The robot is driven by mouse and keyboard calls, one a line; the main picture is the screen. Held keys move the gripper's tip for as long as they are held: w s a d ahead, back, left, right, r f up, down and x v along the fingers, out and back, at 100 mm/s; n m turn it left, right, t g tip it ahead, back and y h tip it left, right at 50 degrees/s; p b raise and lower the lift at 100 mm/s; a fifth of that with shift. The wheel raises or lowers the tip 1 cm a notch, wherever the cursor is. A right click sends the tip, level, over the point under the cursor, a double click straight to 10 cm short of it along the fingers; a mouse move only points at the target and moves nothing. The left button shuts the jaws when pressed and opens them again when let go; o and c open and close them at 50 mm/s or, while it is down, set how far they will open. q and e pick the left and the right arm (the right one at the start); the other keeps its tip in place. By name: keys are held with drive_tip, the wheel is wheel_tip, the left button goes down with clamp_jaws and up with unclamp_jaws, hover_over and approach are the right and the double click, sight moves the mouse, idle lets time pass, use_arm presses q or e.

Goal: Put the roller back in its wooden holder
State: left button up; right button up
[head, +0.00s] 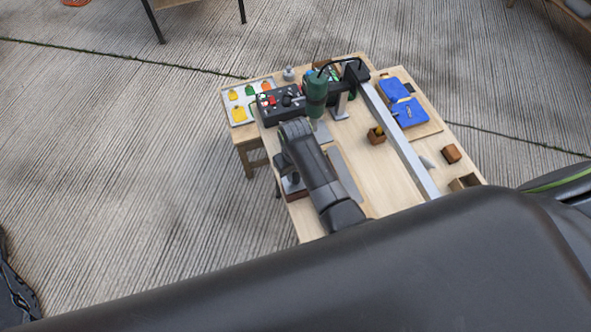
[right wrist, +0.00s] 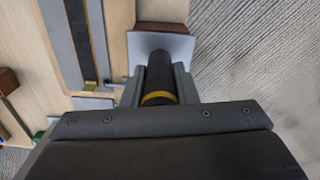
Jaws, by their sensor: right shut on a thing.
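My right gripper (right wrist: 158,85) is shut on a black cylinder with a yellow band, seemingly the roller's handle (right wrist: 160,72). In the right wrist view the handle stands between the two grey fingers. A pale grey plate (right wrist: 178,46) lies beyond it, with a brown wooden piece (right wrist: 165,10) at the top edge. In the head view my right gripper (head: 290,177) is partly hidden by my arm, at the table's left edge. A reddish-brown wooden block (head: 294,195) shows just below it; I cannot tell whether it is the holder. My left gripper is out of view.
The wooden table (head: 375,185) carries a black control box (head: 282,104), a green tool (head: 315,92), a long grey beam (head: 400,140) and blue pieces (head: 408,112). Small brown blocks (head: 452,153) stand at the right. Concrete floor lies left of the table.

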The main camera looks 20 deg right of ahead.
drive_tip(key=shift+f, duration=0.2)
idle(0.4)
drive_tip(key=shift+f+b, duration=0.3)
drive_tip(key=shift+f, duration=0.2)
drive_tip(key=shift+f, duration=0.1)
drive_tip(key=o, duration=1.7)
wheel_tip(320, 180, up, 3)
drive_tip(key=p, duration=0.3)
drive_tip(key=shift+r, duration=2.5)
